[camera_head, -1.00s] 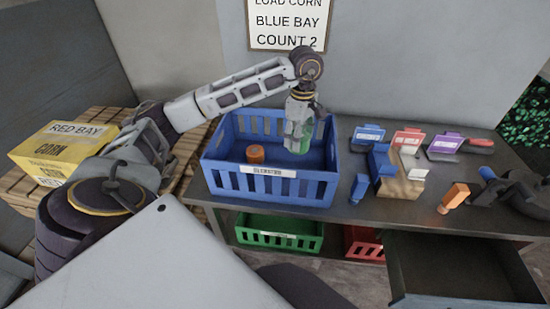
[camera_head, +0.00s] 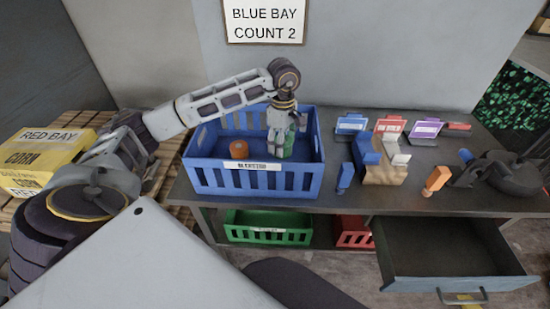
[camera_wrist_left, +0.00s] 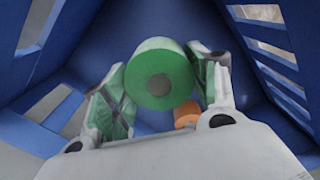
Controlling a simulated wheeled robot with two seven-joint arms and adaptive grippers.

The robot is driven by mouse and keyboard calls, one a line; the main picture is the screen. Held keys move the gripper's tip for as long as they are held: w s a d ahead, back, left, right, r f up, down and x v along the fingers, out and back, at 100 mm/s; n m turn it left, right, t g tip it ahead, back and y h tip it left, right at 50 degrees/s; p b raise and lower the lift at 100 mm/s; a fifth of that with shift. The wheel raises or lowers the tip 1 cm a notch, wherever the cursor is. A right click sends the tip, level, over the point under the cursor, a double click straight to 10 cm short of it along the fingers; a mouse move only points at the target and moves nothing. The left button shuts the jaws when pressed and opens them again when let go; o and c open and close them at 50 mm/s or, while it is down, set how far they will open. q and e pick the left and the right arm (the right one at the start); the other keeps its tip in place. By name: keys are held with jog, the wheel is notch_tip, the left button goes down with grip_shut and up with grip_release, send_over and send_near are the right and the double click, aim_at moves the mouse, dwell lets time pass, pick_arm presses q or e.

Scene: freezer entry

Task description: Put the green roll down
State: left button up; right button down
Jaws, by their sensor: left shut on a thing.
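The green roll (camera_wrist_left: 160,74) is between the two fingers of my left gripper (camera_wrist_left: 162,92), seen end-on in the left wrist view. In the head view the left gripper (camera_head: 280,142) points down inside the blue crate (camera_head: 255,180), and the green roll (camera_head: 286,150) shows partly behind its fingers. The gripper is shut on the roll. I cannot tell whether the roll touches the crate floor. My right gripper is not in view.
An orange roll (camera_head: 239,160) stands in the crate, left of the green roll. Right of the crate are a wooden block holder (camera_head: 385,172), small signs (camera_head: 389,126) and an orange-handled tool (camera_head: 437,180). A drawer (camera_head: 450,255) is open below.

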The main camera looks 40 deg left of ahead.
pick_arm(q)
jog(key=shift+f, duration=2.25)
jog(key=shift+f, duration=0.1)
jog(key=shift+f, duration=1.8)
jog(key=shift+f, duration=0.1)
jog(key=o, duration=1.1)
notch_tip(320, 180, up, 12)
jog(key=shift+r, duration=0.15)
